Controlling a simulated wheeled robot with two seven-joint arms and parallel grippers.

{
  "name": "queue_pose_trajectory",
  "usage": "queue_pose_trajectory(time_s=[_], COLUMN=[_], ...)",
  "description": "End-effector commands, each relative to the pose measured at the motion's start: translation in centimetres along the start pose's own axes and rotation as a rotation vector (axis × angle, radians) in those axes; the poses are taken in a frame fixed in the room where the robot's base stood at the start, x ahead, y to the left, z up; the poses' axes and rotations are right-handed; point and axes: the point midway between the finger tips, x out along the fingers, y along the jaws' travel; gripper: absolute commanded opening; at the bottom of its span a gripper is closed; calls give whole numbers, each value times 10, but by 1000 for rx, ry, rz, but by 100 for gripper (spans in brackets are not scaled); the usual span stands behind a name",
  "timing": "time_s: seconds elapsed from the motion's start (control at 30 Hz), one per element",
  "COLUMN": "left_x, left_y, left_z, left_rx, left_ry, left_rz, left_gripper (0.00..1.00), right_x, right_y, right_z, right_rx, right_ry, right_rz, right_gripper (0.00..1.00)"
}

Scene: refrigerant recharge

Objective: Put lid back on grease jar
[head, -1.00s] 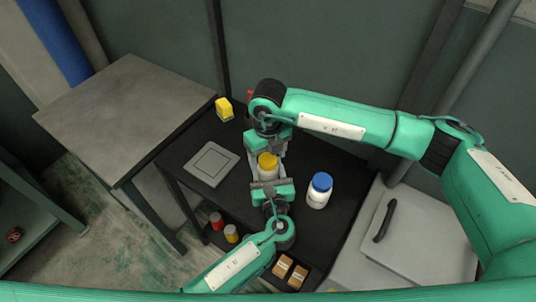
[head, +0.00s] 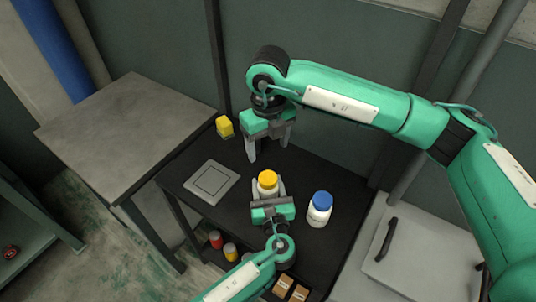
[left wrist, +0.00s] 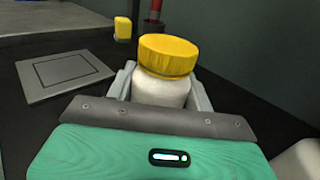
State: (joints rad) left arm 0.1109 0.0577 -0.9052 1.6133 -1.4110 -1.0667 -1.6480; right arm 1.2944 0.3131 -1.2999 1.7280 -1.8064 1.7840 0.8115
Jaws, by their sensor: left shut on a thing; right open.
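A white jar with a yellow lid (head: 267,179) stands on the black table. The lid sits on top of the jar and looks level; whether it is tightened I cannot tell. My left gripper (head: 268,188) is shut around the jar's white body, below the lid. The left wrist view shows the jar body (left wrist: 160,92) between the two fingers, with the yellow lid (left wrist: 168,55) above them. My right gripper (head: 268,150) is open and empty, behind and above the jar, apart from the lid.
A white jar with a blue lid (head: 319,209) stands to the right. A grey square plate (head: 211,182) lies at left, and a yellow item (head: 224,126) stands at the back. Red and yellow containers (head: 230,252) and small boxes (head: 282,286) sit on the lower shelf.

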Motion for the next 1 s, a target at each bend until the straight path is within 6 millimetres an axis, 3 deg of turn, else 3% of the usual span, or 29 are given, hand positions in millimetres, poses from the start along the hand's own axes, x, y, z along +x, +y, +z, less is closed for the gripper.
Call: queue_pose_trajectory(time_s=[0.33, 0.37, 0.47, 0.8, 1.0], left_x=[0, 0, 0, -2, -29], left_y=[0, 0, 0, 0, 0], left_z=[0, 0, 0, 0, -2], left_rx=[0, 0, 0, 0, -1], left_ry=[0, 0, 0, 1, 3], left_rz=[0, 0, 0, 0, -2], left_gripper=[0, 56, 76, 78, 78], right_x=[-5, -5, -5, -4, 2], right_y=[0, 0, 0, 0, 0], right_z=[0, 0, 0, 0, 0], right_rx=[0, 0, 0, 0, 0], right_ry=[0, 0, 1, 1, 1], right_rz=[0, 0, 0, 0, 0], right_gripper=[69, 69, 69, 69, 69])
